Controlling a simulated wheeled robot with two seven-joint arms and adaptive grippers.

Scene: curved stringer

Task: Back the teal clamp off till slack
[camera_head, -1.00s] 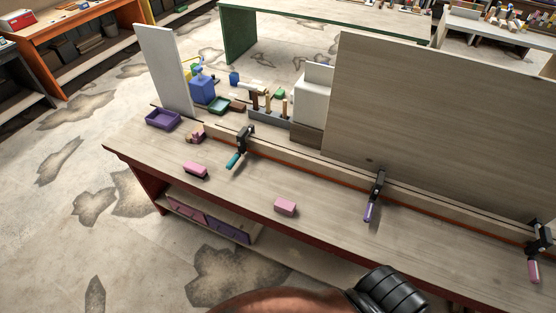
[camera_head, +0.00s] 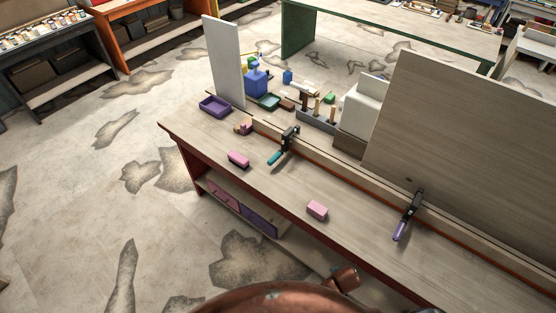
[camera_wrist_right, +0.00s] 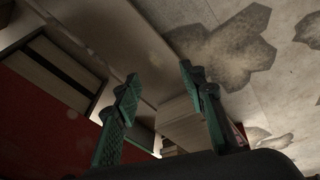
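The teal clamp (camera_head: 284,147) grips the wooden stringer strip (camera_head: 330,178) along the workbench (camera_head: 270,190). Its black head is on the strip, and its teal handle slants down over the bench top toward the near left. A clamp with a purple handle (camera_head: 406,217) is on the same strip to the right. My right gripper (camera_wrist_right: 158,72) shows in the right wrist view with its two green fingers apart and nothing between them. It is away from the teal clamp, which is not in that view. My left gripper is not in view.
Two pink blocks, one at the left (camera_head: 238,160) and one nearer the middle (camera_head: 317,210), lie on the bench. A purple tray (camera_head: 214,106), a blue container (camera_head: 256,83) and a tool rack (camera_head: 317,118) stand behind. A large panel (camera_head: 470,150) rises at right.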

